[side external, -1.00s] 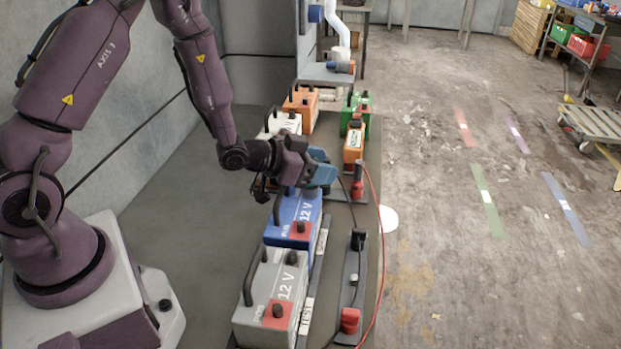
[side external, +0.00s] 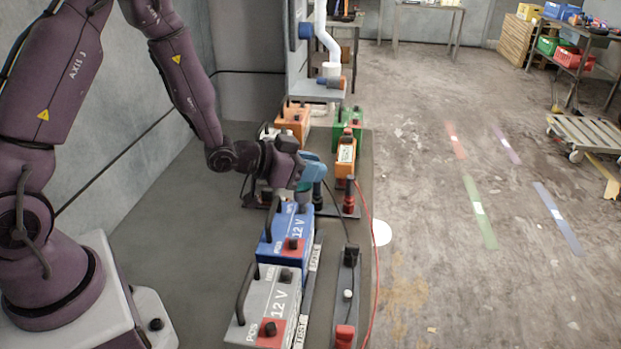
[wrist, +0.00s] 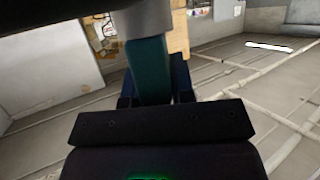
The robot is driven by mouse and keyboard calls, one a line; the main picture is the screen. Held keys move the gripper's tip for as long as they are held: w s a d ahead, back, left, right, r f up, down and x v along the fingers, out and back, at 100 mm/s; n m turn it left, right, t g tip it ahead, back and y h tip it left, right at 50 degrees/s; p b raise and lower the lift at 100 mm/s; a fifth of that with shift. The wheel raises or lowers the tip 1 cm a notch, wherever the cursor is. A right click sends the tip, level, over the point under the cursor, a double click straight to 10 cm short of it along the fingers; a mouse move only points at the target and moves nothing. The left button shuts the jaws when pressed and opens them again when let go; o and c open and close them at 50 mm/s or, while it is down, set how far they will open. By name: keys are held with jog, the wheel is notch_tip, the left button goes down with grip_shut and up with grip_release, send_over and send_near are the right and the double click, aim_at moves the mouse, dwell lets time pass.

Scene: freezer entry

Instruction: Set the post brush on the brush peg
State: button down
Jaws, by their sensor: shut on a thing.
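My gripper (side external: 310,172) is above the far end of the blue battery, shut on a teal handle (side external: 316,171), which I take to be the post brush. In the wrist view the teal handle (wrist: 149,72) stands between the dark blue fingers, with a grey cylindrical part (wrist: 143,18) beyond it. In the side view a grey piece just below the gripper may belong to the brush; I cannot tell. A dark upright post (side external: 317,194) is close beside the gripper on the right. I cannot tell whether it is the brush peg.
The blue battery (side external: 287,232) and grey battery (side external: 262,308) stand in front; orange (side external: 292,121) and green (side external: 347,127) ones are behind. Red terminals (side external: 349,205) and cables line the right side. A grey shelf (side external: 318,88) stands at the back. The floor at right is mostly clear.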

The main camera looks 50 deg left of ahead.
notch_tip(320, 180, up, 11)
dwell(1.0)
